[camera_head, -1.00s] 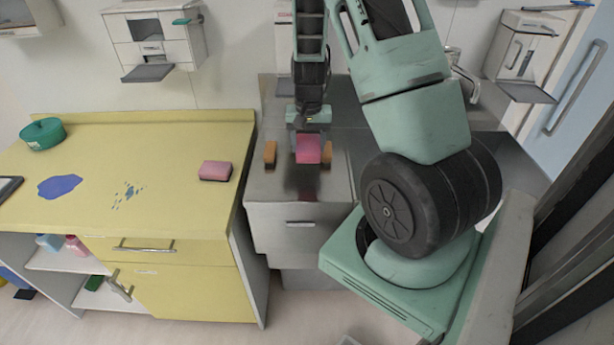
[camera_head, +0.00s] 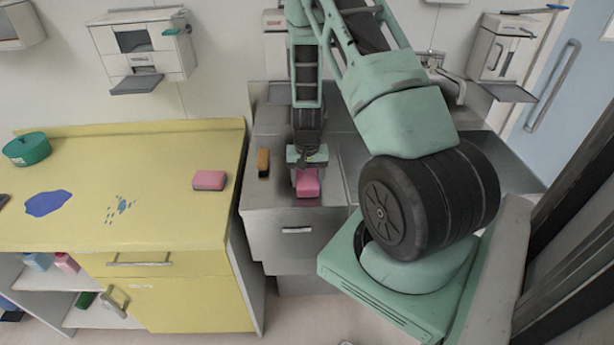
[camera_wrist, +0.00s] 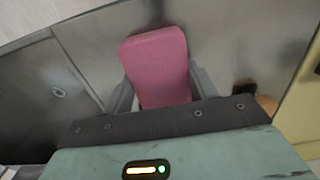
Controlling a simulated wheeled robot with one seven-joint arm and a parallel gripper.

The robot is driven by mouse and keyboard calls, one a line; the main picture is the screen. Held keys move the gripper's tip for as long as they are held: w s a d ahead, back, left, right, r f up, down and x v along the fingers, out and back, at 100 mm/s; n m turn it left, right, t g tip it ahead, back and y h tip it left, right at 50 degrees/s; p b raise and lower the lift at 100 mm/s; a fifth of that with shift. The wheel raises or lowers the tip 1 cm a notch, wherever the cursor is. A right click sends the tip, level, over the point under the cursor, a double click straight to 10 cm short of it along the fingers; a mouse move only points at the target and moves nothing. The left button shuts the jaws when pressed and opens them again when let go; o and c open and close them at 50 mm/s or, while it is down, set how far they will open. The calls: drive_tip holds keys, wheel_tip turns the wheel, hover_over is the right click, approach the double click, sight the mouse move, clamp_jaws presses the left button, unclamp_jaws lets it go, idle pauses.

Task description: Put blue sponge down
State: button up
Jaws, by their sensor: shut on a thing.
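A pink sponge (camera_head: 308,184) is held in my gripper (camera_head: 307,168) above or at the front part of the steel counter (camera_head: 262,193). In the wrist view the sponge (camera_wrist: 157,62) stands out between the two grey fingers of my gripper (camera_wrist: 160,82), which is shut on its sides. I cannot tell whether its underside touches the steel. A second pink sponge (camera_head: 209,180) lies on the yellow counter to the left. I see no blue sponge in either view.
The yellow counter (camera_head: 170,220) carries a blue puddle (camera_head: 48,203), blue drops (camera_head: 121,205) and a green round container (camera_head: 27,149). Between these and the second pink sponge it is bare.

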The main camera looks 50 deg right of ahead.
drive_tip(key=shift+f, duration=0.2)
drive_tip(key=o, duration=1)
drive_tip(key=shift+o, duration=0.2)
